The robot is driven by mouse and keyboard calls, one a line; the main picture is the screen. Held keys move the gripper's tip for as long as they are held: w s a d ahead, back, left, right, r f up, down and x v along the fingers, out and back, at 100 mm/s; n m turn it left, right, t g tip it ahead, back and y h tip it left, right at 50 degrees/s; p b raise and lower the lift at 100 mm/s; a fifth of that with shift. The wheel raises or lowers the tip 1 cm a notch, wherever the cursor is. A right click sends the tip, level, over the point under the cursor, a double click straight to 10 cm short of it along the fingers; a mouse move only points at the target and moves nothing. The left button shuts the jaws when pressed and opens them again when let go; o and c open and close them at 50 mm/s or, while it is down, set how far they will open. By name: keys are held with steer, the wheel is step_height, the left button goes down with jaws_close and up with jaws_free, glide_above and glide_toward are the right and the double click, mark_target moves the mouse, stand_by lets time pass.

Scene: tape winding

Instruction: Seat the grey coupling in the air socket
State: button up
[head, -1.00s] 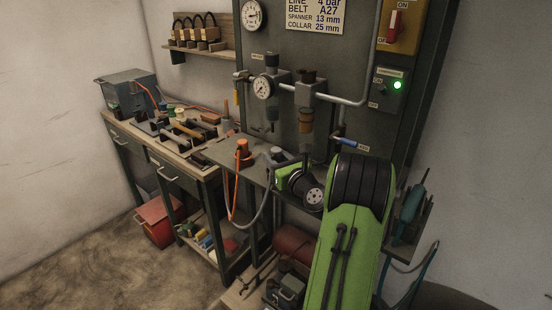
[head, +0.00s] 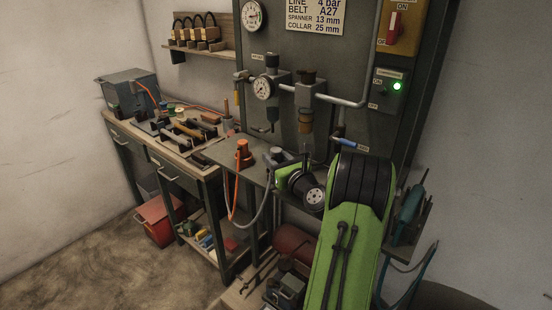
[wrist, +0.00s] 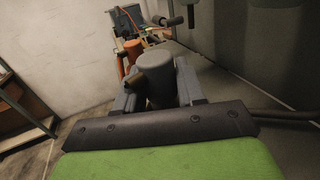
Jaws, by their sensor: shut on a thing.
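The grey coupling (wrist: 153,78) stands between the fingers of my gripper (wrist: 160,98) in the wrist view, with a short brownish stub on its left side. My gripper is shut on it. In the head view the grey coupling (head: 276,154) shows just beyond my green gripper (head: 285,168), above the dark shelf, and a grey hose hangs below it. A dark bent fitting (head: 268,128) under the left regulator may be the air socket; I cannot tell for sure. In the wrist view a dark fitting (wrist: 172,21) shows beyond the coupling, apart from it.
An orange coupling (head: 243,148) with an orange hose stands on the dark shelf (head: 226,153), left of my gripper. The gauge (head: 263,89), filter bowl (head: 305,122) and pipe (head: 342,100) are on the panel behind. A bench with tools (head: 190,175) stands at left.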

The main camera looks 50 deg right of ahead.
steer(key=shift+f+b, duration=0.55)
steer(key=shift+f, duration=0.25)
steer(key=o, duration=0.8)
steer(key=shift+b+v, duration=1.05)
steer(key=shift+v, duration=0.85)
steer(key=shift+b+v, duration=1.35)
steer(key=shift+v, duration=2.3)
steer(key=shift+a, duration=0.1)
